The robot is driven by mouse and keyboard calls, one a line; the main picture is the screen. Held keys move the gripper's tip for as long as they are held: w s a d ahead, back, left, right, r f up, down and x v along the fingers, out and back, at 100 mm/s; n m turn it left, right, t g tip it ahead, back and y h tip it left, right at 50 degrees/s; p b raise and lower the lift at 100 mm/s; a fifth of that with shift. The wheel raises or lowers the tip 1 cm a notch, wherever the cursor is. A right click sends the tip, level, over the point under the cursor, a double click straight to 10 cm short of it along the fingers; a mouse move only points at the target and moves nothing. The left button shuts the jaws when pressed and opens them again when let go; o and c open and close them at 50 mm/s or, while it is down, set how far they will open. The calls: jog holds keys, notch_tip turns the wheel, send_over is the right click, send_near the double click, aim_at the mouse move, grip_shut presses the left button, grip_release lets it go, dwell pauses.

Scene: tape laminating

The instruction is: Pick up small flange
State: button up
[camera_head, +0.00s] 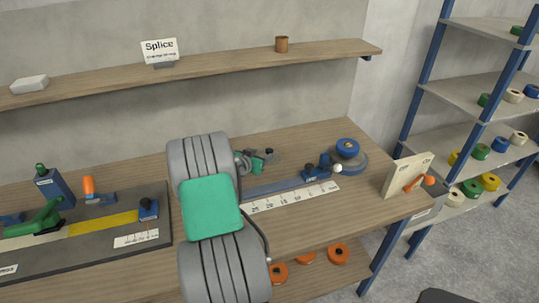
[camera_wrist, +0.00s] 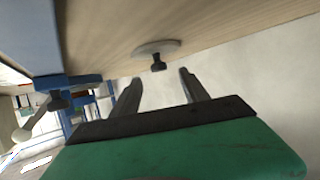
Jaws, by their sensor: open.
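The small flange looks like a pale disc (camera_wrist: 160,47) with a black knob (camera_wrist: 158,63) on it. In the wrist view it rests on the wooden bench beyond my fingertips. My green gripper (camera_wrist: 160,77) is open, with one finger on each side of the line to the knob and nothing between them. In the head view my gripper (camera_head: 261,163) is low over the bench, close to a small dark knob (camera_head: 269,152). My arm partly hides this area, and the disc is hard to make out there.
A blue clamp (camera_head: 317,173) with a white ball lever stands right of my gripper. Beyond it are a blue roll (camera_head: 347,147) and an upright board (camera_head: 408,175). A ruler strip (camera_head: 290,196) lies in front. A dark fixture plate (camera_head: 90,245) lies left.

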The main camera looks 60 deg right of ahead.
aim_at(268, 152)
jog(key=p+x, duration=0.2)
jog(key=x, duration=0.5)
jog(key=shift+s+d+f, duration=0.1)
jog(key=shift+d, duration=0.3)
jog(key=shift+c, duration=0.5)
grip_shut()
